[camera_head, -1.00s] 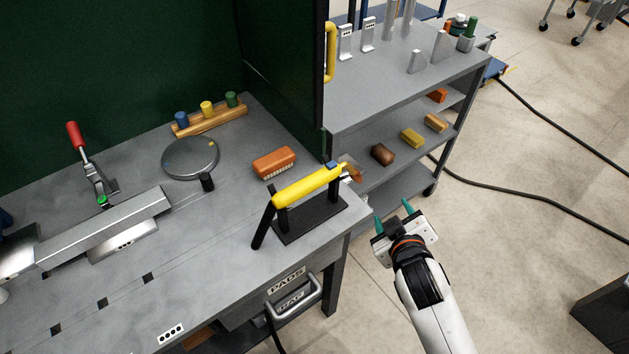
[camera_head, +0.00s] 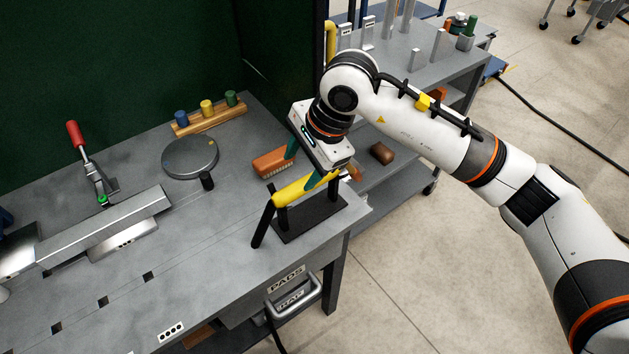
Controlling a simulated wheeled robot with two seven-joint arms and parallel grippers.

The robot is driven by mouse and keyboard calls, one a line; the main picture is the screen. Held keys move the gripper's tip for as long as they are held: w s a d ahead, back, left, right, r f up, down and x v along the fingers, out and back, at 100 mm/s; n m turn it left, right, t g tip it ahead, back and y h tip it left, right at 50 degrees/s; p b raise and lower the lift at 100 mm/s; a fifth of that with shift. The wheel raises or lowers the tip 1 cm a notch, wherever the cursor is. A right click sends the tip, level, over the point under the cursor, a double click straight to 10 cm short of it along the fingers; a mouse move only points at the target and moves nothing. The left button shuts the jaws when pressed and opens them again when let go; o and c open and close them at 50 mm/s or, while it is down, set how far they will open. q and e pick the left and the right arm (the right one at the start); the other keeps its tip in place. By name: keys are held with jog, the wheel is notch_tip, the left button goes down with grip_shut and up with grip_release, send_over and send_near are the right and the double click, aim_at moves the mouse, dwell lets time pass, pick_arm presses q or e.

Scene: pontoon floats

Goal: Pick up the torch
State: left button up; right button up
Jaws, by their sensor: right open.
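The torch (camera_head: 290,190) has a yellow body and lies across a black stand (camera_head: 308,219) near the right front corner of the grey bench. Its black end points down to the lower left. My right gripper (camera_head: 302,166) is above the torch's right part, pointing down, with its green fingers apart. One finger shows behind the torch and one overlaps its yellow body in the picture; I cannot tell whether they touch it. My left gripper is not in view.
An orange brush (camera_head: 268,163) lies just behind the torch, close to the gripper. A round grey disc (camera_head: 190,157), a rack of coloured pegs (camera_head: 208,119) and a red-handled clamp (camera_head: 87,160) stand farther left. A dark green panel (camera_head: 120,75) rises behind.

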jog(key=w+f+p, duration=0.1)
jog(key=f, duration=0.1)
jog(key=w+d+f+h, duration=0.1)
jog(key=w+d+f+t+h+p, duration=0.1)
jog(key=f, duration=0.1)
jog(key=shift+w+d+f+p, duration=0.2)
jog(key=shift+w+f+p, duration=0.05)
jog(key=shift+f+p, duration=0.1)
jog(key=shift+w+f+p, duration=0.1)
jog(key=shift+f+p, duration=0.2)
jog(key=shift+f, duration=0.05)
jog(key=p+x, duration=0.1)
jog(key=x, duration=0.2)
jog(key=shift+w+f+p, duration=0.25)
jog(key=shift+f+p, duration=0.05)
jog(key=shift+w+f, duration=0.1)
jog(key=shift+f, duration=0.3)
